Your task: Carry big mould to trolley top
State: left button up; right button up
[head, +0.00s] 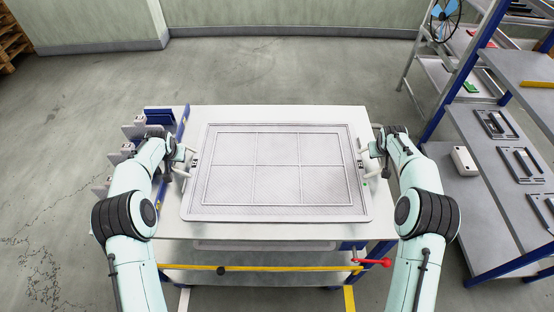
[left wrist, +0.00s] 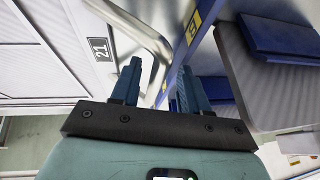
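The big mould (head: 277,163), a flat light-grey panel with raised ribs forming a grid, lies flat on a white-topped table (head: 360,114). It has a handle on each short side. My left gripper (head: 184,158) is at the left handle.
A blue-edged rack with grey holders (head: 133,128) stands along the table's left side. A grey shelf unit (head: 480,200) with dark frames and a white box (head: 463,160) stands at right. A red lever (head: 372,262) juts out at the table's front right. Floor behind is clear.

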pick_arm(q)
jog(key=v, duration=1)
jog(key=shift+s+r, duration=0.1)
jog(key=shift+r, duration=0.3)
pick_arm(e)
jog(key=shift+r, duration=0.1)
pick_arm(q)
jog(key=shift+s+d+r, duration=0.1)
jog(key=shift+s+r, duration=0.2)
jog(key=shift+r, duration=0.2)
pick_arm(e)
jog(key=v, duration=1.1)
jog(key=shift+s+r, duration=0.25)
jog(key=shift+r, duration=0.05)
jog(key=shift+a+f, duration=0.1)
jog(key=shift+a, duration=0.05)
